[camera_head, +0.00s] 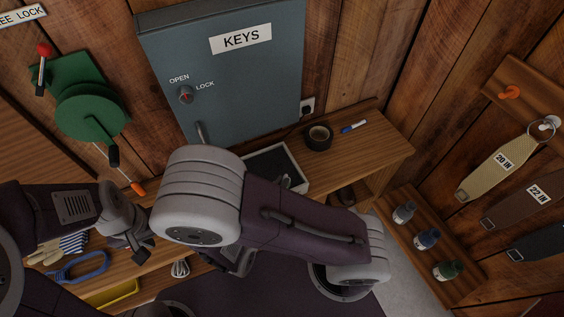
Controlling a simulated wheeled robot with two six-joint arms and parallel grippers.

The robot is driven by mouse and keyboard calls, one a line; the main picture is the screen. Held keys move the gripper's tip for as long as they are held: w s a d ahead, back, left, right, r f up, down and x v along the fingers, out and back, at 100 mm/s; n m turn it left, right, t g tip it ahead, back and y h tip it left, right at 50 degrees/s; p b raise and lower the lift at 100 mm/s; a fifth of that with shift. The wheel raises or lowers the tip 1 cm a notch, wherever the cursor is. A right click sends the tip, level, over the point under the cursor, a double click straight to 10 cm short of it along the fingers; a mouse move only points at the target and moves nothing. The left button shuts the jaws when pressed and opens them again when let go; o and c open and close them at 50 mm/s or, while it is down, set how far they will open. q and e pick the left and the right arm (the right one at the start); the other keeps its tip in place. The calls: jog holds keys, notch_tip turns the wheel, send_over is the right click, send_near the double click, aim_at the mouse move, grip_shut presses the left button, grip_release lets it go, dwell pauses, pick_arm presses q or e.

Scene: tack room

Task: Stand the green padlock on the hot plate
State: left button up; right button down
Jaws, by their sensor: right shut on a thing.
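The hot plate (262,163) appears to be the dark square with a pale rim on the wooden bench, under the key cabinet. My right arm passes in front of its near side. A small grey part of my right gripper (287,181) shows over the plate, just past the arm; the rest is hidden. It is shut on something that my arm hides. I see no green padlock in this view. My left gripper (142,248) is over the left part of the bench, away from the hot plate. I cannot tell how far its fingers are apart.
A roll of black tape (318,137) and a blue marker (353,126) lie right of the hot plate. Several bottles (427,238) stand on a right shelf. The grey key cabinet (235,85) rises behind the bench.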

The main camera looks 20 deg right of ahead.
jog(key=shift+n+t, duration=0.3)
jog(key=w+a+f, duration=0.1)
jog(key=w+f, duration=0.5)
jog(key=w, duration=0.1)
jog(key=w+a+f+p, duration=0.1)
jog(key=w+f, duration=0.2)
jog(key=w, duration=0.1)
jog(key=shift+w+a, duration=0.25)
jog(key=shift+a, duration=0.1)
jog(key=shift+w+f, duration=0.1)
jog(key=shift+f, duration=0.1)
jog(key=shift+f, duration=0.2)
jog(key=c, duration=1.6)
grip_release()
